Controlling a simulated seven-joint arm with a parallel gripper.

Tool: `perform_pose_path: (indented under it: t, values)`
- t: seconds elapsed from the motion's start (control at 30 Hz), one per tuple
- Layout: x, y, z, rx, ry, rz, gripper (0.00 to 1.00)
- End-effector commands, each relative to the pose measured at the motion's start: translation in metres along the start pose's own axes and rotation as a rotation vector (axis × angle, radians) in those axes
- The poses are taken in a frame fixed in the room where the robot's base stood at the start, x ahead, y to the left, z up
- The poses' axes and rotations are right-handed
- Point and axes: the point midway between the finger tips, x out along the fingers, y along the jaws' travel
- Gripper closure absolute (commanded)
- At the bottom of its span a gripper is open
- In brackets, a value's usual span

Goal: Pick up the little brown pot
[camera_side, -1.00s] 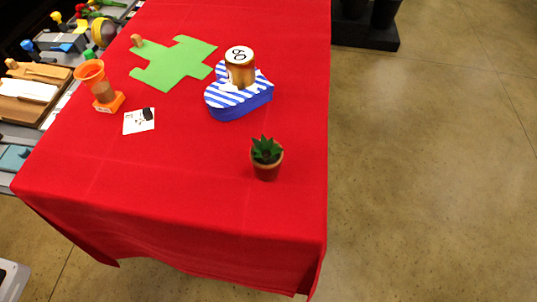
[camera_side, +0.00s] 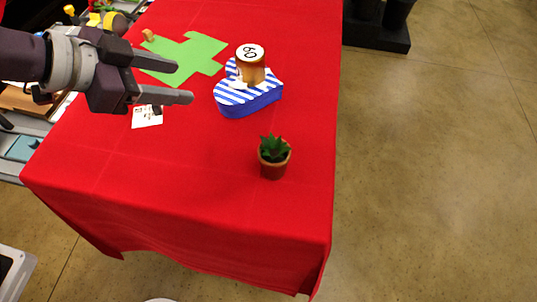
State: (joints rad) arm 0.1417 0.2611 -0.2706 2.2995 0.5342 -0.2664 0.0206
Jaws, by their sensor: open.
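The little brown pot (camera_side: 273,169) stands upright on the red cloth, near the table's right edge. A spiky green plant (camera_side: 273,147) grows out of its top. My gripper (camera_side: 184,82) reaches in from the left, above the table. Its two fingers are apart and point right, with nothing between them. It is up and to the left of the pot in the picture, well clear of it.
A blue-and-white striped heart-shaped box (camera_side: 262,100) carries a jar with a "60" lid (camera_side: 250,62). A green cross-shaped mat (camera_side: 195,52) and a small card (camera_side: 148,119) lie on the red tablecloth (camera_side: 190,190). The cloth around the pot is clear.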

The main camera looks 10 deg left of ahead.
Motion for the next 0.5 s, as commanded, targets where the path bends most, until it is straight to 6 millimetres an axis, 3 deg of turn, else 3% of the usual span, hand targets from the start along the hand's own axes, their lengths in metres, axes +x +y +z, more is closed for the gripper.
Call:
perform_pose_path:
  t: [0.03, 0.1, 0.2, 0.3, 0.5]
  values:
    - [0.028, 0.034, -0.007, 0.031, 0.072, 0.117, 0.49]
    - [0.051, 0.079, -0.022, 0.053, 0.198, 0.265, 0.49]
    - [0.06, 0.124, -0.034, 0.044, 0.329, 0.408, 0.49]
    - [0.061, 0.142, -0.04, 0.029, 0.392, 0.47, 0.49]
    - [0.08, 0.156, -0.049, 0.026, 0.408, 0.484, 0.49]
